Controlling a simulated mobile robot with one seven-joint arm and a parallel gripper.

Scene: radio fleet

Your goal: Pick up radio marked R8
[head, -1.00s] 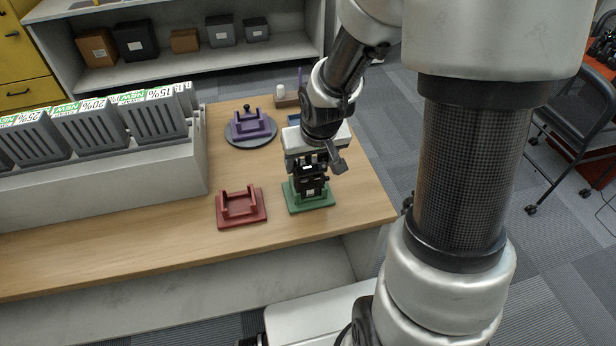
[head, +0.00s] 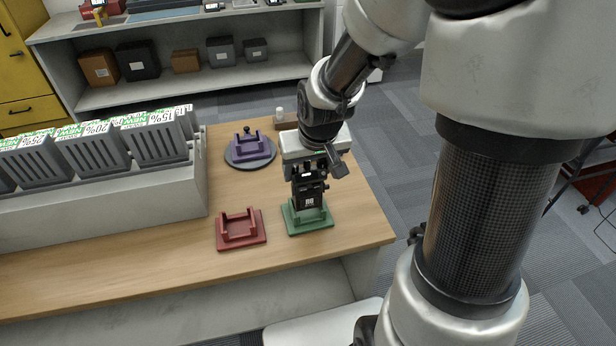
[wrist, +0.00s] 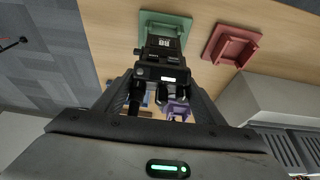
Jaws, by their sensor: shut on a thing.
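A black radio (head: 309,192) with a white label stands upright in my gripper (head: 308,172) in the head view. In the wrist view the radio (wrist: 162,52) points away from the camera, and its label appears to read R8. My gripper (wrist: 160,82) is shut on the radio's upper part, with a finger on either side. A green cradle (head: 322,222) is directly below the radio and also shows in the wrist view (wrist: 180,25). The radio's lower end looks at or just above the cradle; the exact gap is unclear.
A red cradle (head: 255,238) sits left of the green one. A purple cradle (head: 250,147) stands on a round grey base farther back. A grey rack (head: 120,205) with labelled bins fills the table's left side. The table (head: 170,260) is clear along its front edge.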

